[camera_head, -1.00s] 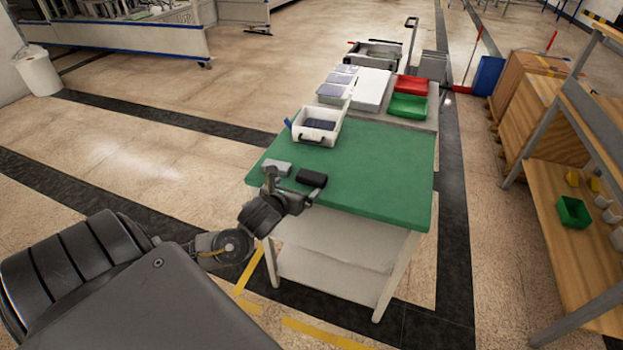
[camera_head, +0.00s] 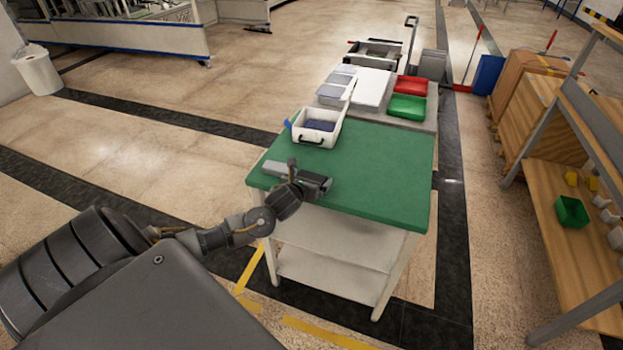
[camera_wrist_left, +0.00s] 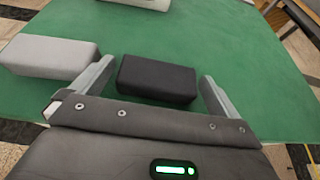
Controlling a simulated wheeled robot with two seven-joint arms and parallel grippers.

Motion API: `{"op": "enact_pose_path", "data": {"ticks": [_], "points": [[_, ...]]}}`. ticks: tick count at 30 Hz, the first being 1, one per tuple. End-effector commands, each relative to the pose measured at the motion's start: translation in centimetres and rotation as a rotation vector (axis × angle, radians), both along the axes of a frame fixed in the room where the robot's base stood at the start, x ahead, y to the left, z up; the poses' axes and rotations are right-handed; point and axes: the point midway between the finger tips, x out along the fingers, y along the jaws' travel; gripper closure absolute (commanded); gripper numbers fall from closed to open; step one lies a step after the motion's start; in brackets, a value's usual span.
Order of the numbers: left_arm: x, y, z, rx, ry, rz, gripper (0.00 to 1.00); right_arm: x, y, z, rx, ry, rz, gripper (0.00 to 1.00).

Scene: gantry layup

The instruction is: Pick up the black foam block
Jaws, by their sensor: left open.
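The black foam block (camera_wrist_left: 157,80) lies on the green table top, between the two spread fingers of my left gripper in the left wrist view. A gap shows between the block and each finger, most clearly on the right. In the head view my left gripper (camera_head: 312,182) is open over the table's near edge and largely hides the block. A light grey block (camera_wrist_left: 48,56) lies just left of the left finger; part of it shows in the head view (camera_head: 272,168). My right gripper is in neither view.
The green table (camera_head: 380,185) is clear to the right. A white case (camera_head: 318,127) stands behind the blocks. A red tray (camera_head: 410,86) and a green tray (camera_head: 407,107) stand farther back. Wooden shelving (camera_head: 555,220) stands at the right.

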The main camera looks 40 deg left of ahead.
Motion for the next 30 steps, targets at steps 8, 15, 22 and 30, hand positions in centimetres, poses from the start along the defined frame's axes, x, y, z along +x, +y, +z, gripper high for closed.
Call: {"op": "enact_pose_path", "data": {"ticks": [8,15,22,30], "points": [[0.2,0.1,-0.1,-0.001,0.0,0.0,0.01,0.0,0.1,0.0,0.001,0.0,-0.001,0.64],[0.2,0.1,-0.1,0.0,0.0,0.0,0.33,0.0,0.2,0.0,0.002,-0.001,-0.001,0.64],[0.2,0.1,-0.1,0.0,0.0,0.0,0.36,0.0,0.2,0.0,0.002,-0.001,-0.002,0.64],[0.2,0.1,1.6,0.002,-0.003,0.0,0.36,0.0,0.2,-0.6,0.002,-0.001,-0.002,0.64]]}}
